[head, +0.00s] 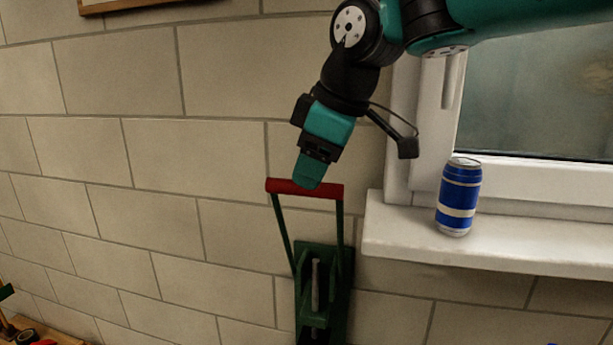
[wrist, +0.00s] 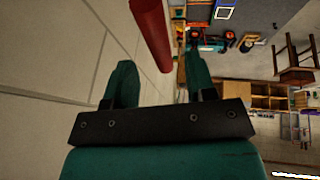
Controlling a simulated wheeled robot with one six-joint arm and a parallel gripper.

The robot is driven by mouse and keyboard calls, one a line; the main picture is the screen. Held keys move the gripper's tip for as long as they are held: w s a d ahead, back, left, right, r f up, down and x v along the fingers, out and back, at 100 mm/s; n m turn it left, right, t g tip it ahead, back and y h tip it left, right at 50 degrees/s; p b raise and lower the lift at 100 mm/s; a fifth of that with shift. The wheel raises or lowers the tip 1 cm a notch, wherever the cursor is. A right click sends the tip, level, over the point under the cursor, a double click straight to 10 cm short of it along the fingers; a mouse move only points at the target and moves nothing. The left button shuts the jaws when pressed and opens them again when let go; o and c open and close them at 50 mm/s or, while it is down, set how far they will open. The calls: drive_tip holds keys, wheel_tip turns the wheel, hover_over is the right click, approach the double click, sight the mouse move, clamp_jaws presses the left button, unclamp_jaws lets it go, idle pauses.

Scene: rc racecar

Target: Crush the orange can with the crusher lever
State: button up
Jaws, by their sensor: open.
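The can crusher (head: 322,293) is dark green and mounted on the tiled wall in the head view. Its two-armed lever rises to a red handle bar (head: 330,191), which stands at the top. My gripper (head: 307,182) is open and points down at the handle, with its fingers overlapping the bar's middle. In the wrist view, the red bar (wrist: 151,32) runs between and beyond the two spread green fingertips (wrist: 160,63). I cannot tell whether they touch it. No orange can shows in either view; the crusher's lower end is cut off.
A blue can (head: 459,197) with a white band stands upright on the white windowsill (head: 400,235), right of the crusher. A bench (head: 50,336) with tools shows at the lower left. The wrist view shows a wooden shelf (wrist: 225,92) and a stool (wrist: 295,73) far off.

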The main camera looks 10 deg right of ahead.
drive_tip(key=shift+x, duration=1.65)
